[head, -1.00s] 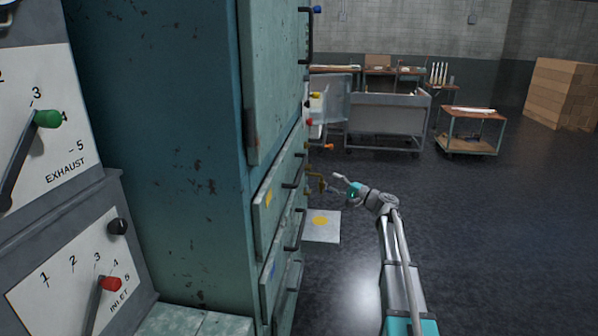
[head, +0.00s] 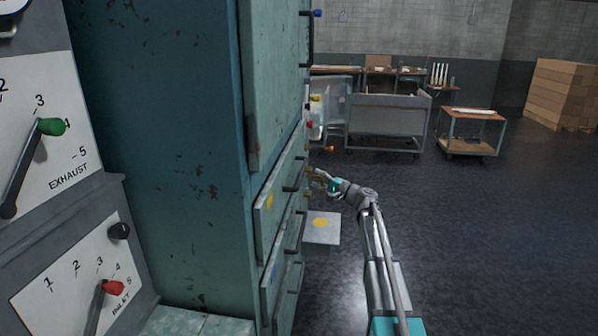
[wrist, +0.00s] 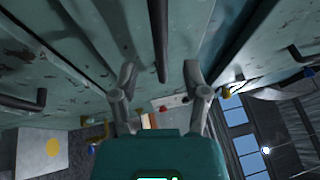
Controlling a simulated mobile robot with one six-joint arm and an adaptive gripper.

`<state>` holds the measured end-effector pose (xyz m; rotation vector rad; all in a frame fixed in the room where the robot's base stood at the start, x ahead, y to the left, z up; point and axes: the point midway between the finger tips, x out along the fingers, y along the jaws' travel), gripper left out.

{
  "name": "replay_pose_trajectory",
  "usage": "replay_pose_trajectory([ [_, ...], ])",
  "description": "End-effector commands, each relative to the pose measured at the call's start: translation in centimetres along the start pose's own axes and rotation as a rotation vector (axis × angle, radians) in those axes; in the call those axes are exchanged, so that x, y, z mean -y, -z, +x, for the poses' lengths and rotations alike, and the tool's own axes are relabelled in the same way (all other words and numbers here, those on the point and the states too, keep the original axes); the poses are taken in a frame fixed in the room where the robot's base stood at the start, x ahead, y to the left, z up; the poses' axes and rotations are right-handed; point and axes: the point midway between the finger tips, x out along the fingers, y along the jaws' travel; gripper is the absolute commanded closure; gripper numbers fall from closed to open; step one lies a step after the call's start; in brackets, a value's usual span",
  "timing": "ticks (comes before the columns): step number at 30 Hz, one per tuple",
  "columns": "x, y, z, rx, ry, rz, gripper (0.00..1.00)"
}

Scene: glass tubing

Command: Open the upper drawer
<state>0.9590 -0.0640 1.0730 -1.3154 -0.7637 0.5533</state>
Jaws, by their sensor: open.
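The upper drawer (head: 280,190) is the top drawer front in the teal cabinet, below a tall door, with a yellow mark and a dark bar handle (head: 293,188). It looks closed. My gripper (head: 316,181) is just right of this drawer front in the head view. In the wrist view my gripper (wrist: 160,72) has its two fingers spread apart and holds nothing. A dark bar handle (wrist: 160,40) runs down between the fingers, with a gap to each side. It appears to be the upper drawer's handle; depth contact cannot be told.
Lower drawers (head: 285,265) with handles sit beneath. A flat panel with a yellow spot (head: 321,228) juts out low beside the cabinet. Valve dials (head: 50,140) stand at left. A cart (head: 471,130) and benches are far back. The floor at right is clear.

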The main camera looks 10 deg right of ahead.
Motion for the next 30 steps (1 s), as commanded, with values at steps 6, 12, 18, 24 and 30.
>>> replay_pose_trajectory([
  [6,0.1,0.1,3.5,0.001,0.0,0.001,0.4],
  [12,0.1,0.1,5.6,0.0,0.0,0.0,0.4],
  [18,0.0,0.0,6.5,0.0,0.0,0.0,0.4],
  [24,0.0,0.0,6.6,0.0,0.0,0.0,0.4],
  [30,0.0,0.0,6.6,0.0,0.0,0.0,0.55],
])
